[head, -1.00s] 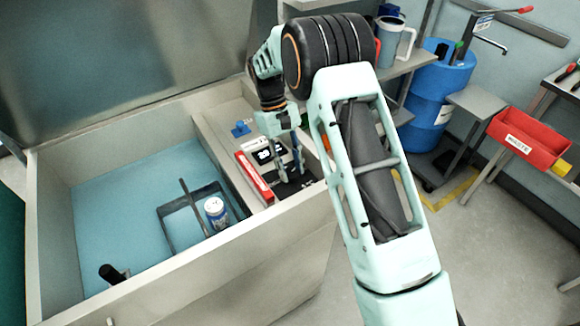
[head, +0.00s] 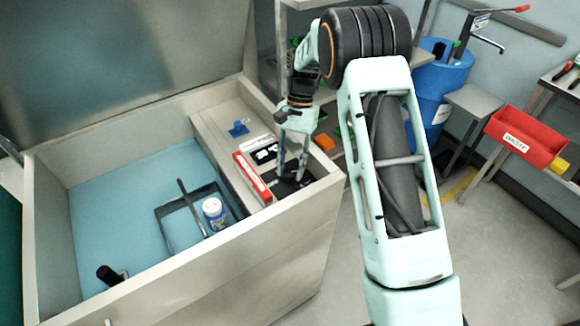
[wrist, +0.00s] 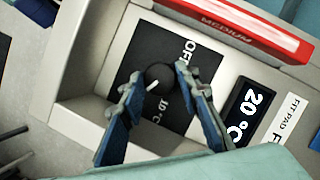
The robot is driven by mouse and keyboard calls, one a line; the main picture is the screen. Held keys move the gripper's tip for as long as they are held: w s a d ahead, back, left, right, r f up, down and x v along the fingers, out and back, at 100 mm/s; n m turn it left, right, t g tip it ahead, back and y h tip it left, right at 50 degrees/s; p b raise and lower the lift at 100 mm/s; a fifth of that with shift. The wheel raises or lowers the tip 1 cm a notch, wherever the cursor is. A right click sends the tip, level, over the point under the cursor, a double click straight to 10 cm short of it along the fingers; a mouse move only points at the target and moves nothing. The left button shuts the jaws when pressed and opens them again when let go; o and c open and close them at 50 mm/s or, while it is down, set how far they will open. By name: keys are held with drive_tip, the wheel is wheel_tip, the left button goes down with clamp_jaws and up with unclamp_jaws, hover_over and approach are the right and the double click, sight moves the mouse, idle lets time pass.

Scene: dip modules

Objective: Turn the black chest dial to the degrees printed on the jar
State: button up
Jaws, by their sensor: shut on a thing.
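The black dial (wrist: 158,76) sits on a black panel marked "OFF" and "°C" on the chest's inner ledge. Its white pointer mark shows in the wrist view. My gripper (wrist: 155,80) is shut on the dial, one blue-padded finger on either side; in the head view my gripper (head: 290,179) reaches down and partly hides that panel. The display (wrist: 247,112) beside the panel reads 20 °C. The jar (head: 213,211), white-lidded with a blue and white label, stands upright inside the chest. Its printing is too small to read.
The chest (head: 185,275) is open, its lid (head: 125,60) raised behind. A dark-edged tray (head: 172,222) lies around the jar. A red strip marked "MEDIUM" (wrist: 235,28) borders the dial panel. A blue knob (head: 238,129) is farther back on the ledge.

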drive_tip(key=shift+s+d+m+t+y, duration=0.15)
drive_tip(key=shift+m+y, duration=0.25)
drive_tip(key=shift+m, duration=0.75)
drive_tip(key=shift+w+m+t+y, duration=0.1)
drive_tip(key=shift+m+t+y, duration=0.25)
drive_tip(key=shift+m, duration=0.8)
drive_tip(key=o, duration=1.1)
drive_tip(key=shift+o, duration=0.2)
drive_tip(key=v, duration=1.2)
